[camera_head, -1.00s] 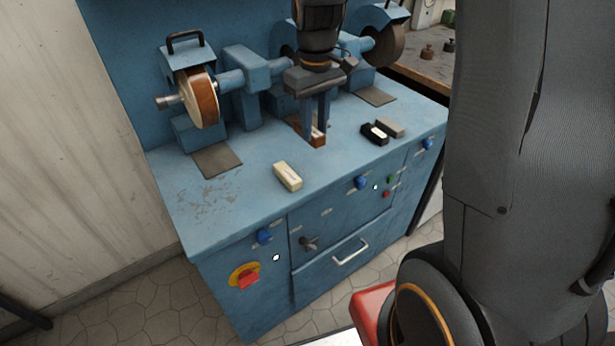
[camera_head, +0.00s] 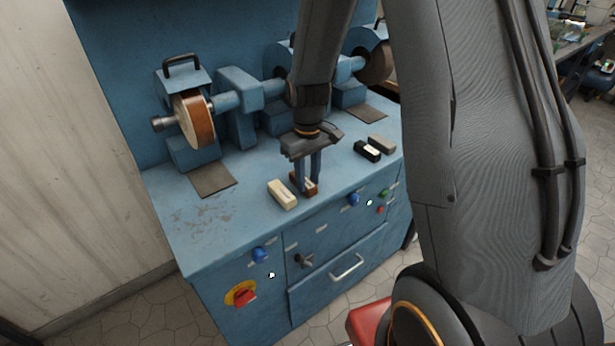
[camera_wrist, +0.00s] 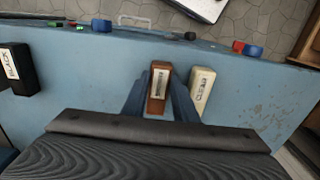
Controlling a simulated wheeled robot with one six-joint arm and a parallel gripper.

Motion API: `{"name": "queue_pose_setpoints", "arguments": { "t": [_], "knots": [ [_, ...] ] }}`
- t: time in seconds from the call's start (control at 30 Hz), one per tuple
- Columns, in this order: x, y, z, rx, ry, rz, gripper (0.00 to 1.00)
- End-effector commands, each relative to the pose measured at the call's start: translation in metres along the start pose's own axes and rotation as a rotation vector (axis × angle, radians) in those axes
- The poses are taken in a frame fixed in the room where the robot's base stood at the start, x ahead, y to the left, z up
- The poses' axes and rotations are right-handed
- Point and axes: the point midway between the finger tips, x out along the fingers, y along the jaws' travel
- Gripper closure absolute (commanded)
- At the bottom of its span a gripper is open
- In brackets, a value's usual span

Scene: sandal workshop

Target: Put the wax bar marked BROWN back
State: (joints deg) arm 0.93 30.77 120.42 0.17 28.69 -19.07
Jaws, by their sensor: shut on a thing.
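The brown wax bar (camera_head: 309,187) is between the fingers of my gripper (camera_head: 307,188), which is shut on it. In the wrist view the brown bar (camera_wrist: 158,88) shows a pale label, too small to read, between the two fingertips (camera_wrist: 159,95). It is at or just above the blue bench top; I cannot tell if it touches. A cream wax bar (camera_head: 283,194) lies close beside it, on the left in the head view and on the right in the wrist view (camera_wrist: 202,88).
A black bar (camera_head: 367,151), labelled BLACK in the wrist view (camera_wrist: 18,70), and a grey bar (camera_head: 382,143) lie to the right on the bench (camera_head: 225,225). Polishing wheels (camera_head: 194,120) stand behind. Knobs and buttons line the front panel. The bench's left front is clear.

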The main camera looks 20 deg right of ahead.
Motion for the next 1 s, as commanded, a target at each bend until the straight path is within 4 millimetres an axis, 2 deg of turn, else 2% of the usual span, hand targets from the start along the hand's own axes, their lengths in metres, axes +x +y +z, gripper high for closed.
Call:
{"name": "queue_pose_setpoints", "arguments": {
  "t": [0.33, 0.37, 0.43, 0.47, 0.77, 0.87, 1.0],
  "knots": [
    [0.003, 0.000, 0.000, 0.000, 0.001, 0.000, 0.96],
    [0.003, 0.000, 0.000, 0.000, 0.001, 0.000, 0.69],
    [0.002, 0.000, 0.000, 0.000, 0.001, 0.000, 0.57],
    [0.002, 0.000, 0.000, 0.000, 0.001, 0.000, 0.55],
    [0.001, 0.000, 0.000, 0.000, 0.001, 0.000, 0.55],
    [-0.004, 0.000, -0.001, 0.000, 0.002, 0.001, 0.55],
    [-0.021, 0.001, -0.002, 0.000, 0.004, 0.002, 0.55]
  ]
}}
